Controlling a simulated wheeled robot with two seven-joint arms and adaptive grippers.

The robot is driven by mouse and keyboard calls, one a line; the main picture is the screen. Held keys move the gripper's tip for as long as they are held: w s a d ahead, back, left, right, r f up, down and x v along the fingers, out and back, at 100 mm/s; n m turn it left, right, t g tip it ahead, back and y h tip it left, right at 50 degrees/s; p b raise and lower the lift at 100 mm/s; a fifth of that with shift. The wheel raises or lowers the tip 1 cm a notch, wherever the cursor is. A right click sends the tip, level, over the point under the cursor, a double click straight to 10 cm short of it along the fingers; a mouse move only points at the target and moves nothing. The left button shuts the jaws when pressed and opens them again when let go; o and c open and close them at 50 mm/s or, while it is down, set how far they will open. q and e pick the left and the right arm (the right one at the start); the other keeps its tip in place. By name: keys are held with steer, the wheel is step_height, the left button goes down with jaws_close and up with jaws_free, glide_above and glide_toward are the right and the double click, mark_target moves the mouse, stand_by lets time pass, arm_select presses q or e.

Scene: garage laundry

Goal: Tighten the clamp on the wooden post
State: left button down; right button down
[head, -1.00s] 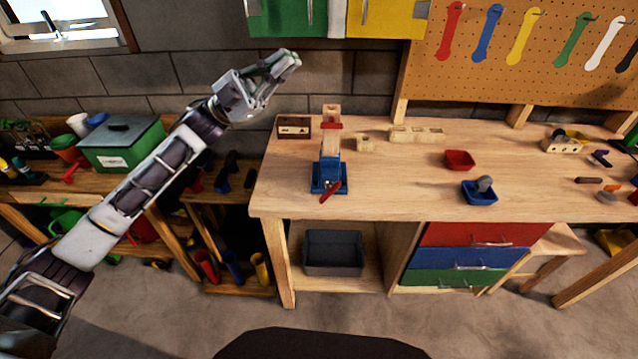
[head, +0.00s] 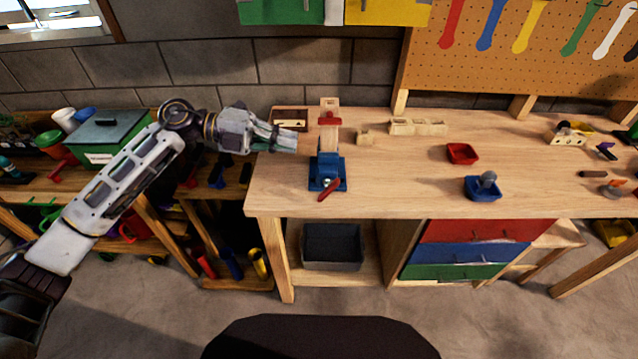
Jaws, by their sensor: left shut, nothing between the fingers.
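The wooden post (head: 328,138) stands upright on the workbench near its left end. A blue clamp (head: 327,172) sits around or against its foot, with a red handle (head: 329,189) at the front, slanting down to the left. A red piece (head: 329,119) crosses the post near its top. My left gripper (head: 297,142) is shut and empty, just left of the post and above the bench, pointing right. It appears apart from the post and higher than the red handle. My right gripper is out of view.
A dark-fronted wooden box (head: 290,119) lies behind the left gripper. Small wood blocks (head: 417,127), a red bin (head: 462,153) and a blue bin (head: 482,188) stand to the right on the workbench (head: 400,185). The bench front right of the clamp is clear.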

mark_target(328, 187)
arm_select(q)
steer(key=a+f+y, duration=0.3)
steer(key=f+y, duration=0.1)
steer(key=f, duration=0.3)
steer(key=shift+w+a+f, duration=0.35)
steer(key=shift+w, duration=0.1)
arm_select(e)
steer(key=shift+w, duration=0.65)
arm_select(q)
steer(key=shift+d, duration=0.15)
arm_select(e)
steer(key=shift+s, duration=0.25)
